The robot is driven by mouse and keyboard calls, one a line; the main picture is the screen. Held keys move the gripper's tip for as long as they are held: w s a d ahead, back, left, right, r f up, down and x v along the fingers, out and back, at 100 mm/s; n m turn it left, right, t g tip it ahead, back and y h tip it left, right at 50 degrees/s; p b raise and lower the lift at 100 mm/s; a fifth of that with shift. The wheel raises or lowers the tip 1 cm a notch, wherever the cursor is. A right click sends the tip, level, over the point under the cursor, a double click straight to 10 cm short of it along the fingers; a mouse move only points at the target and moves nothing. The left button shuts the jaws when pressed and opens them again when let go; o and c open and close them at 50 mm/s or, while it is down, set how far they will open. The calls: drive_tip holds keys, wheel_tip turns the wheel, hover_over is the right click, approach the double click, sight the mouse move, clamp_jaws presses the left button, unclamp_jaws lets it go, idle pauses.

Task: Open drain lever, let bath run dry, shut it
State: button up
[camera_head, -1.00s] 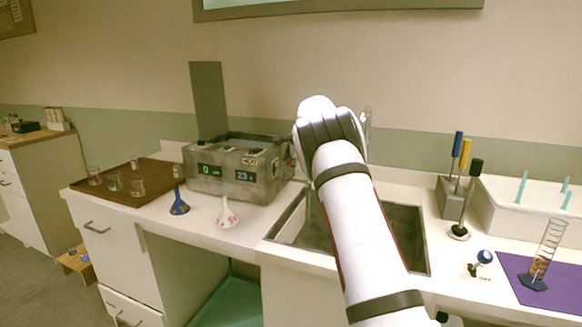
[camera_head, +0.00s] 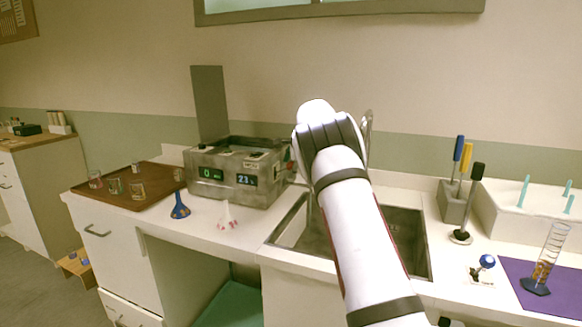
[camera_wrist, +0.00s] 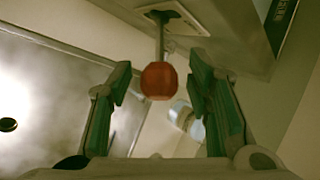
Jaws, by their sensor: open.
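The bath (camera_head: 235,178) is a worn grey metal box on the counter, left of the sink, with two lit displays on its front. The left display seems to read 0 and the right about 23. Its water level cannot be made out. In the wrist view, a red ball knob (camera_wrist: 158,82) on a thin metal stem, apparently the drain lever, hangs from a dark mount on a pale surface. My gripper (camera_wrist: 158,73) is open, with one green-padded finger on each side of the knob and visible gaps. In the head view my arm hides the gripper.
The sink (camera_head: 408,226) lies beneath my arm, with a tap (camera_head: 367,125) behind it. A blue funnel (camera_head: 180,207) and a white one (camera_head: 227,218) stand before the bath. A brown tray (camera_head: 150,178) holds glasses. A tool stand (camera_head: 452,202) and measuring cylinder (camera_head: 546,262) are at right.

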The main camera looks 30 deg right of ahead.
drive_tip(key=v, duration=1.2)
drive_tip(key=shift+w, duration=0.1)
drive_tip(key=s+a+r+n+g+y+p, duration=0.1)
drive_tip(key=s+a+r+n, duration=0.25)
drive_tip(key=s+a, duration=0.45)
drive_tip(key=s+a+r+n+p, duration=0.2)
drive_tip(key=s+a+r+n, duration=0.15)
drive_tip(key=s+a, duration=0.45)
drive_tip(key=s+a+r+n+g+y+p, duration=0.15)
drive_tip(key=s+a+n, duration=0.3)
drive_tip(key=s, duration=0.65)
drive_tip(key=s+a+f+n, duration=0.2)
drive_tip(key=s+a+n, duration=0.1)
drive_tip(key=s, duration=0.5)
drive_tip(key=s+a+f+n+h+p, duration=0.1)
drive_tip(key=s+a+f+n, duration=0.2)
drive_tip(key=s, duration=0.6)
drive_tip(key=s+a+f+n+g+p, duration=0.1)
drive_tip(key=s+n, duration=0.3)
drive_tip(key=s, duration=0.4)
drive_tip(key=shift+s+a+f+n, duration=0.4)
drive_tip(key=shift+a+f, duration=0.35)
drive_tip(key=shift+a, duration=0.15)
drive_tip(key=shift+h, duration=0.25)
